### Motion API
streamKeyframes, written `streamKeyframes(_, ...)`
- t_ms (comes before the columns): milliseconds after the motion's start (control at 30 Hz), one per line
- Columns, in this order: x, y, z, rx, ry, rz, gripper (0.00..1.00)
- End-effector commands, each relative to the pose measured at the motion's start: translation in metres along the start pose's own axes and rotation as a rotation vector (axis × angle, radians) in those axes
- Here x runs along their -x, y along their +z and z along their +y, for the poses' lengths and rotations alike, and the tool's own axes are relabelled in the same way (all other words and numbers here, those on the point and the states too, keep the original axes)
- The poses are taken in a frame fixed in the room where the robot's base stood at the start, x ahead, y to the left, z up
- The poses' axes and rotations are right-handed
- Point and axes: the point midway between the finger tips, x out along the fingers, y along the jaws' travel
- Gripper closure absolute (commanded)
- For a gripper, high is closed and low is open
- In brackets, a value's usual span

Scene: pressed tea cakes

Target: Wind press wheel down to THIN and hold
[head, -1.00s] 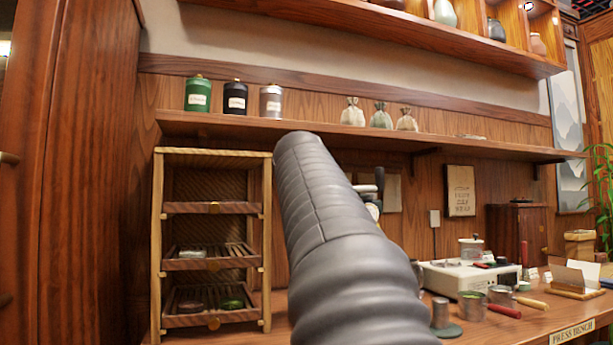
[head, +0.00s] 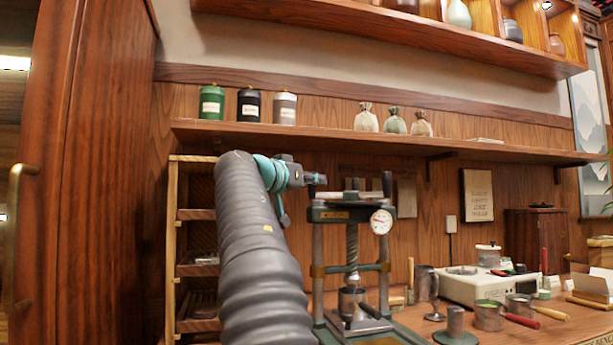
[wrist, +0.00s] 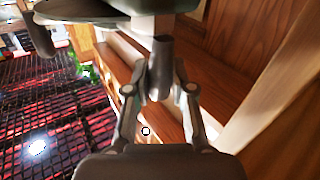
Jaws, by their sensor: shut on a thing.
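The press (head: 330,214) stands on the bench in the head view, with a green top beam, two grey posts and a central screw (head: 352,245). Its wheel (head: 350,195) sits above the beam with an upright dark handle (head: 387,184) at the right. A round white dial (head: 380,221) is on the beam's right; its marks are too small to read. A metal mould (head: 352,300) stands under the screw. My gripper (head: 316,180) is at the wheel's left side. In the wrist view my gripper (wrist: 160,84) is shut on a grey wheel handle (wrist: 161,62).
A wooden rack (head: 173,245) stands left, partly behind my arm. A shelf (head: 330,138) with tins and small sacks runs above the press. To the right are a white scale (head: 475,286), metal cups (head: 489,315) and tools with red and wooden handles.

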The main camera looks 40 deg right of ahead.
Motion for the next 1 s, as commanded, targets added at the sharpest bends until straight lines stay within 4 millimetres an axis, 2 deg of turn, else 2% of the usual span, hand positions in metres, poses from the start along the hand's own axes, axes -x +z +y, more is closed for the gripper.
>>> streamKeyframes(233, -0.0058, 0.0001, -0.0058, 0.005, 0.077, -0.011, 1.0)
streamKeyframes(767, -0.0069, 0.002, -0.0067, 0.004, 0.095, -0.015, 1.0)
streamKeyframes(800, -0.0069, 0.0021, -0.0067, 0.005, 0.095, -0.016, 0.67)
streamKeyframes(867, -0.0066, 0.0018, -0.0069, 0.004, 0.094, -0.015, 0.52)
streamKeyframes(1000, -0.0044, 0.0008, -0.0088, 0.003, 0.089, -0.013, 0.5)
